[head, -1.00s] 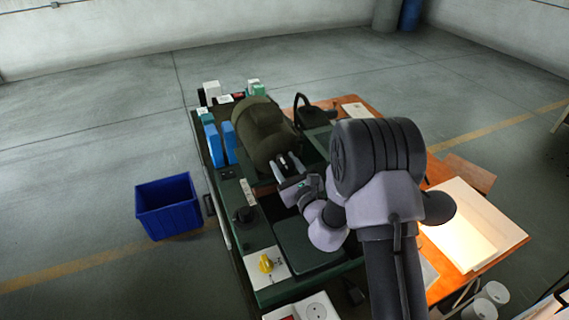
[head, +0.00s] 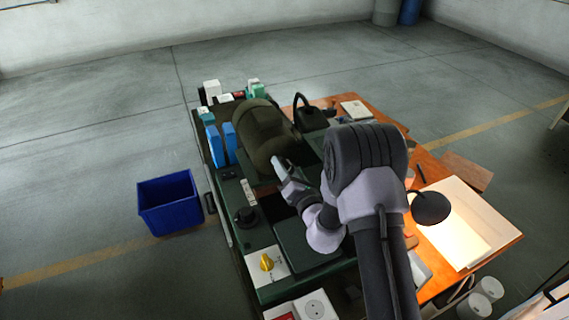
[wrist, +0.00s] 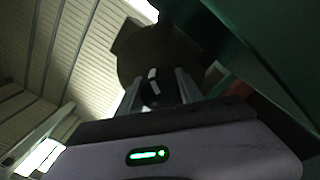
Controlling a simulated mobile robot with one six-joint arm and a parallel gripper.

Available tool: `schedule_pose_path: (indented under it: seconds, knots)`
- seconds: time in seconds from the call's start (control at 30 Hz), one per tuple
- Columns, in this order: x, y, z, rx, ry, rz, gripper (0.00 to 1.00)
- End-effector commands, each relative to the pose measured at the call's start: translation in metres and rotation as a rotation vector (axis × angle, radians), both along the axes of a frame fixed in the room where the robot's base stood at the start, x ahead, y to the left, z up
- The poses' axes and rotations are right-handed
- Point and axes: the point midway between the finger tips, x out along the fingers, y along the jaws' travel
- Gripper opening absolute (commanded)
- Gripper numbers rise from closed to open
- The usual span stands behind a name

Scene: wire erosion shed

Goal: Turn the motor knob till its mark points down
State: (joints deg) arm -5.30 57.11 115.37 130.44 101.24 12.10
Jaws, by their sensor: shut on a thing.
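The motor knob (wrist: 153,94) is a small black knob with a white mark, seen in the wrist view in front of a dark olive body. The mark runs nearly along the picture's vertical, slightly tilted; which way it points in the room I cannot tell. My gripper (wrist: 158,88) has one finger on each side of the knob and is shut on it. In the head view my gripper (head: 278,162) is at the near end of the olive machine body (head: 262,130), and the knob is hidden there.
A yellow knob (head: 267,262) on a white plate and a black knob (head: 246,216) sit on the green bench's left side. Blue boxes (head: 214,147) stand beside the olive body. A blue bin (head: 170,206) is on the floor. A lamp (head: 430,208) stands at right.

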Motion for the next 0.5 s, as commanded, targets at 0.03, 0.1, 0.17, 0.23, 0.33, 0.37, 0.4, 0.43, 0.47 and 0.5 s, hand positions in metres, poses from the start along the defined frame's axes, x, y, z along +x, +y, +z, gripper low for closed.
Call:
schedule_pose_path:
  seconds: [0.03,0.1,0.17,0.23,0.33,0.37,0.4,0.43,0.47,0.5]
  knots:
    - [-0.0002,0.0001,0.0016,0.036,0.016,0.0,0.03]
    - [-0.0002,0.0002,0.0015,0.097,0.042,0.001,0.03]
    - [-0.0002,0.0002,0.0015,0.15,0.065,0.0,0.03]
    - [-0.0003,0.0001,0.0013,0.211,0.089,0.001,0.03]
    - [0.0,0.0,0.0015,0.299,0.126,0.001,0.03]
    - [0.0,0.0,0.0016,0.325,0.136,0.001,0.03]
    - [0.0,0.0001,0.0016,0.36,0.151,0.0,0.03]
    - [0.0001,0.0001,0.0015,0.385,0.162,0.001,0.03]
    - [-0.0001,0.0001,0.0011,0.412,0.173,0.001,0.03]
    - [-0.0002,0.0001,0.0009,0.447,0.189,0.001,0.03]
